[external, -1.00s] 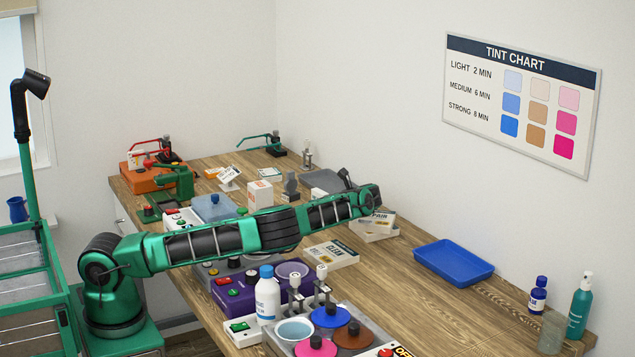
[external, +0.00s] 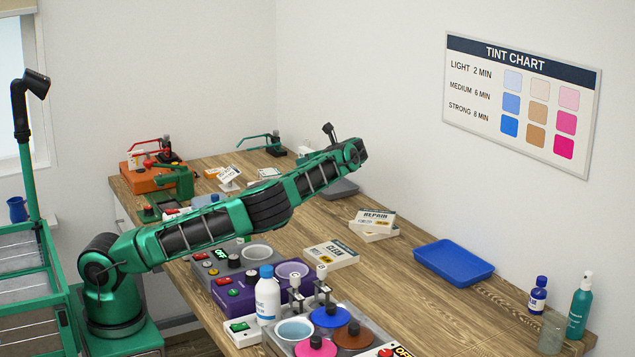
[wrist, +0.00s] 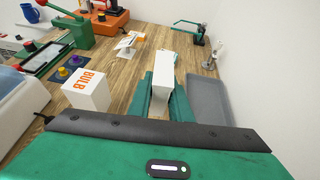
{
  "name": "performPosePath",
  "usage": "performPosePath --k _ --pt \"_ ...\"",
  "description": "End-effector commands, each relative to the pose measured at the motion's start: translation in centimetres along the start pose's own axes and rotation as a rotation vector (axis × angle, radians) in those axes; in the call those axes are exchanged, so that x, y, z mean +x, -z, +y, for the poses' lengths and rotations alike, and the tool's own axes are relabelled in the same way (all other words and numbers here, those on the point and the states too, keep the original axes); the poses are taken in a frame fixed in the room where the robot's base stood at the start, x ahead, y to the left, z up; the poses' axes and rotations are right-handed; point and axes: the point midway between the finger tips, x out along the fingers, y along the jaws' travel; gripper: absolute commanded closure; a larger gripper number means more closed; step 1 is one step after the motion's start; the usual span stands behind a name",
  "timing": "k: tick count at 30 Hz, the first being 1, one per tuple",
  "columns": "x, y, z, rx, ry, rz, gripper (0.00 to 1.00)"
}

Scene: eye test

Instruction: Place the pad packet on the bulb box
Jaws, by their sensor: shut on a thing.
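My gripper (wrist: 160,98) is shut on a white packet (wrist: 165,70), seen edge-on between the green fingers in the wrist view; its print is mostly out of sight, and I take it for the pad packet. The bulb box (wrist: 88,91), white with orange BULB lettering, stands upright on the table to the left of my gripper, apart from it. Its visible top is bare. In the external view my arm's end is raised over the table; the fingers, the packet and the bulb box are hidden behind the arm.
A grey tray (wrist: 207,100) lies just right of my gripper. A tent card (wrist: 128,42) stands beyond the bulb box, and a green press (wrist: 68,22) at far left. The REPAIR box (external: 372,218), CLEAN box (external: 331,254) and blue tray (external: 453,262) lie on the wooden table (external: 395,290).

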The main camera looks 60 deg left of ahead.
Motion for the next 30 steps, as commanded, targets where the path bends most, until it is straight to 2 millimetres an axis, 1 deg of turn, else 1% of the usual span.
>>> performPosePath --k 1,3,5,6,8,9,13,15,18,21,24,27,30 --pt "0.5 -1.5 1.3 -0.004 0.006 0.003 1.0" --pt "1.2 -3.4 3.0 -0.003 0.018 0.002 1.0" --pt "2.0 -5.0 4.7 -0.003 0.028 0.001 1.0" --pt "2.6 -6.0 5.8 -0.001 0.033 0.0 1.0" --pt "3.4 -7.4 7.6 0.001 0.043 0.0 1.0" --pt "4.0 -8.3 8.9 0.002 0.048 0.0 1.0" --pt "6.0 -10.4 13.3 0.012 0.06 0.001 1.0" --pt "6.9 -11.2 15.5 0.018 0.065 0.002 1.0" --pt "8.1 -11.9 18.1 0.028 0.071 0.004 1.0" --pt "8.9 -12.3 20.0 0.036 0.075 0.005 1.0" --pt "9.4 -12.4 21.1 0.04 0.076 0.004 1.0" --pt "9.3 -12.0 21.2 0.044 0.078 0.003 1.0" --pt "8.6 -10.8 20.3 0.047 0.078 0.002 1.0"
